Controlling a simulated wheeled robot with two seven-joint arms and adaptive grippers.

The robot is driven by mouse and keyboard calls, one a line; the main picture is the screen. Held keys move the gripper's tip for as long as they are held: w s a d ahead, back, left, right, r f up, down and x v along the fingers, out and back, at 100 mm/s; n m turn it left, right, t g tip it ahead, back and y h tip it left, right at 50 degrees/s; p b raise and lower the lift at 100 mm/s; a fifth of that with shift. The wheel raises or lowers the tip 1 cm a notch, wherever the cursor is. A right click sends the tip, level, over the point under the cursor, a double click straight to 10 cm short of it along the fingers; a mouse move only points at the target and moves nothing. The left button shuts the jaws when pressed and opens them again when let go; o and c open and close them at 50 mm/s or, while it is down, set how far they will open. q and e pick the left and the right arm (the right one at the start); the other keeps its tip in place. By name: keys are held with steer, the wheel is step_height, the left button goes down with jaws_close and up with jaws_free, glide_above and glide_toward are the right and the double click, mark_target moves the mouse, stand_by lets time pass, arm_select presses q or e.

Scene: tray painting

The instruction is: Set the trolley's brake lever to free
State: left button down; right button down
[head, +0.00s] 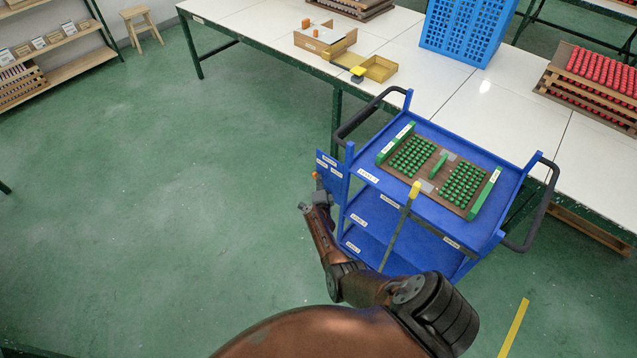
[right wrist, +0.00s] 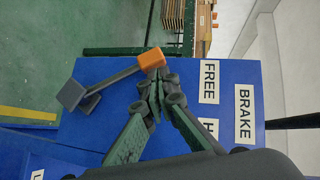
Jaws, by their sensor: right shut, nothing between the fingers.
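The blue trolley (head: 440,137) stands against the long white table. Its blue brake panel (head: 328,178) is at the trolley's left end, and it also shows in the right wrist view (right wrist: 110,70). The brake lever (right wrist: 115,77) is a grey bar with an orange knob (right wrist: 152,59). The knob also shows in the head view (head: 317,175). My right gripper (right wrist: 157,92) is shut and empty, with its tips close to the knob; I cannot tell if they touch. My left gripper is out of view.
A tray of green pegs (head: 433,178) lies on the trolley's top. A grey post with a yellow top (head: 415,190) rises at the trolley's near side. A blue crate (head: 465,30) and a wooden box (head: 325,42) stand on the table. The floor at left is clear.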

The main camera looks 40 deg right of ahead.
steer(key=shift+w+f, duration=0.1)
steer(key=shift+w, duration=0.25)
steer(key=shift+w+a, duration=0.15)
steer(key=shift+w, duration=0.05)
steer(key=shift+r, duration=0.2)
steer(key=shift+s+r, duration=0.1)
steer(key=shift+r, duration=0.05)
steer(key=s+a+r+p, duration=0.2)
steer(key=s+p, duration=0.1)
steer(key=s, duration=0.2)
steer(key=s+a+r+p, duration=0.3)
steer(key=s+p, duration=0.1)
steer(key=s, duration=0.2)
steer(key=shift+p, duration=0.3)
steer(key=shift+d, duration=0.1)
